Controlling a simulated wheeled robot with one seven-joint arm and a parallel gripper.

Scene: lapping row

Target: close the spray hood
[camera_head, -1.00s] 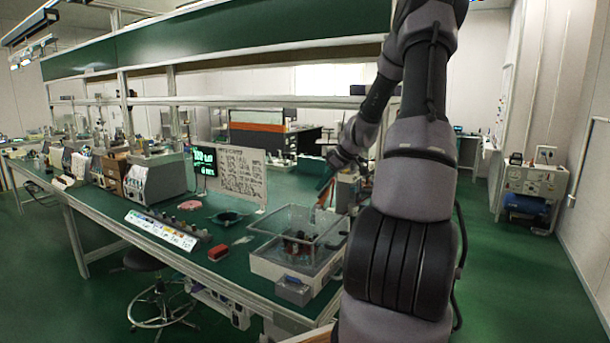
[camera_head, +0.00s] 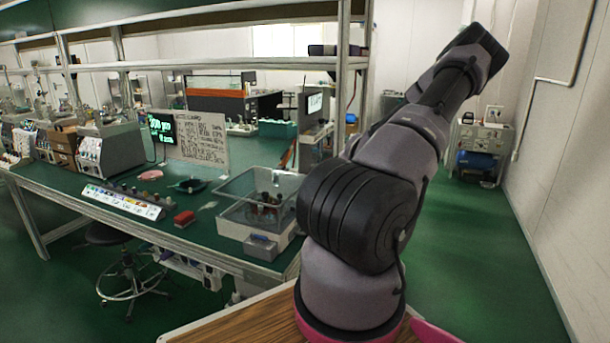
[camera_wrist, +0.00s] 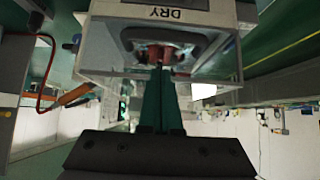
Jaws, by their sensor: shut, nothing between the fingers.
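A clear-walled box, which looks like the spray hood (camera_head: 237,190), stands on a white base at the bench's right end in the head view. Dark and reddish items show inside it, and a small grey block is on its front. I cannot tell how far its cover is open. My arm points up and right, away from the box, and its gripper does not show in the head view. In the wrist view my gripper (camera_wrist: 160,72) has its dark green fingers together, with nothing seen between them. Beyond them is a pale unit (camera_wrist: 112,45) with an upside-down "DRY" label.
A shelf post (camera_head: 343,70) rises behind my arm. A stool (camera_head: 128,280) stands in front.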

